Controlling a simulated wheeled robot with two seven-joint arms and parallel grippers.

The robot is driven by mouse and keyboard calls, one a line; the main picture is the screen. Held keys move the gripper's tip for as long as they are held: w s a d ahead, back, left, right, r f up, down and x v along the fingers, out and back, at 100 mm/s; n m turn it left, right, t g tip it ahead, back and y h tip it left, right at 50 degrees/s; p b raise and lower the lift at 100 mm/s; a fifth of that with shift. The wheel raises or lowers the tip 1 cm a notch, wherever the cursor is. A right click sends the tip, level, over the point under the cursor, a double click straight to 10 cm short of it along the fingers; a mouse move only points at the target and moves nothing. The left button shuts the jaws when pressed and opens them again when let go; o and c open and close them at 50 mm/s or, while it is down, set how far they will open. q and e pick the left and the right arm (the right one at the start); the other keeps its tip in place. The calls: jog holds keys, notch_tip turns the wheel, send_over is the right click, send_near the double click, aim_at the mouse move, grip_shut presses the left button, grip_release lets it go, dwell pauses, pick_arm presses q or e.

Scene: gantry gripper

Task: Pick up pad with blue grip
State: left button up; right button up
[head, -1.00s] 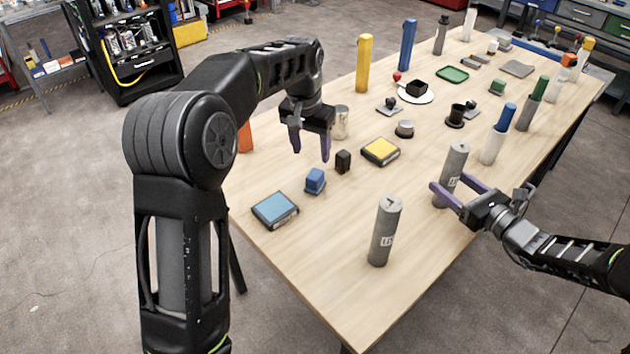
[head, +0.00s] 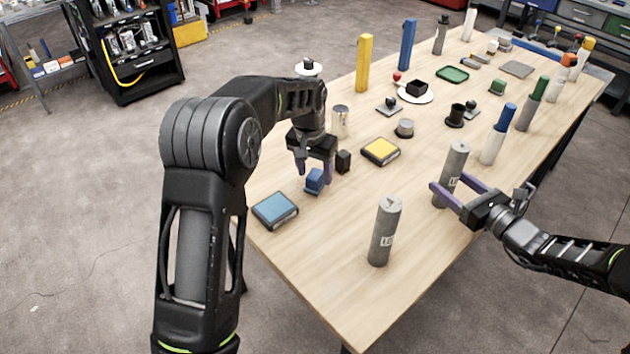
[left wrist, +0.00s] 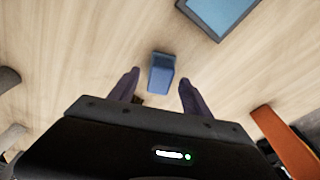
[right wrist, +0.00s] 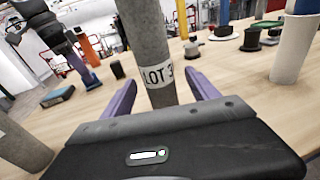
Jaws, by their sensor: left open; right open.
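The pad with the blue grip (head: 314,181) is a small blue block on a blue base on the table, near its left edge. In the left wrist view the blue grip (left wrist: 161,73) lies ahead, centred between the purple fingers. My left gripper (head: 314,173) is open with its fingers around or just above the pad; the exact height is hard to tell, and the fingers partly hide the pad. My right gripper (head: 458,190) is open, with its fingers on either side of a grey cylinder marked LOT (right wrist: 152,55); they do not appear closed on it.
A blue-topped flat box (head: 275,210) lies in front of the pad and a small black block (head: 343,160) stands just behind it. A yellow-topped box (head: 380,151) is to the right. Another grey cylinder (head: 384,232) stands near the front. An orange object (left wrist: 285,140) shows in the left wrist view.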

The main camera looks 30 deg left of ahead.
pick_arm(q)
jog(key=shift+w+f, duration=0.15)
jog(key=shift+f, duration=0.8)
grip_shut()
